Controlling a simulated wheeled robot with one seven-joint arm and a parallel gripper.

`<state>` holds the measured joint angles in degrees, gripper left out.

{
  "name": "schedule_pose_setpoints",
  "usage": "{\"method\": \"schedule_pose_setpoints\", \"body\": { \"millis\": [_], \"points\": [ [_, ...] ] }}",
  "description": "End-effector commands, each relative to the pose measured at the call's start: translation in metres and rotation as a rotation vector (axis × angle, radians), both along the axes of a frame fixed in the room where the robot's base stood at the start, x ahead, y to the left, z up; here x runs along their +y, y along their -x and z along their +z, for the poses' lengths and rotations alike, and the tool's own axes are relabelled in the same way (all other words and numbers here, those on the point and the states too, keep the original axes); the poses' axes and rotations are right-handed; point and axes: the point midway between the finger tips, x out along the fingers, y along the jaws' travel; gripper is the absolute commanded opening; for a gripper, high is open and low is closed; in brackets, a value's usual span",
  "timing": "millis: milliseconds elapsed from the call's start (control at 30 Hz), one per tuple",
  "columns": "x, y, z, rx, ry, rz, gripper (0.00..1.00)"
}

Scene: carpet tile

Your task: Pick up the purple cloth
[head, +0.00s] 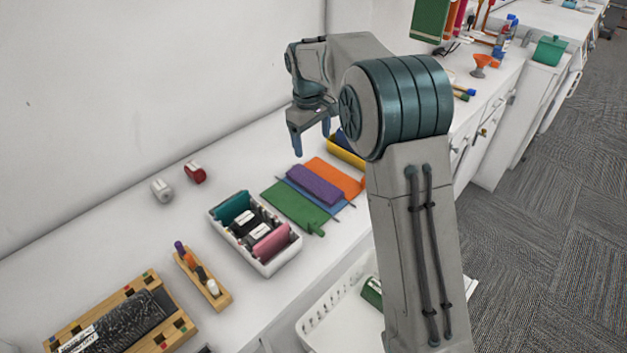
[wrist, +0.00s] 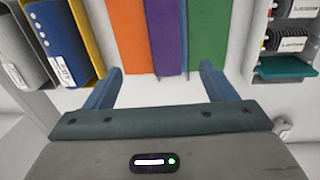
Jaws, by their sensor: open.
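The purple cloth (head: 315,184) lies on the white counter, on top of a blue cloth (head: 322,204), between a green cloth (head: 292,208) and an orange cloth (head: 335,177). In the wrist view the purple cloth (wrist: 170,35) runs up from the middle, between the orange and green ones. My gripper (head: 311,142) is open and empty, with its fingers pointing down above the counter, on the wall side of the cloths. In the wrist view its two fingertips (wrist: 160,75) stand apart, with the near end of the cloths beyond them.

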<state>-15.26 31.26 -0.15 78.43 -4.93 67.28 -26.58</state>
Motion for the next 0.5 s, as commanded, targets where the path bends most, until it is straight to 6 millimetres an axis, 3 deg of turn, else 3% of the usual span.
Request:
{"method": "schedule_pose_setpoints", "body": {
  "millis": [167, 500],
  "points": [
    [0.008, -0.01, -0.01, 0.009, 0.008, 0.03, 0.78],
    [0.004, -0.013, -0.071, 0.011, 0.008, 0.03, 0.78]
  ]
}}
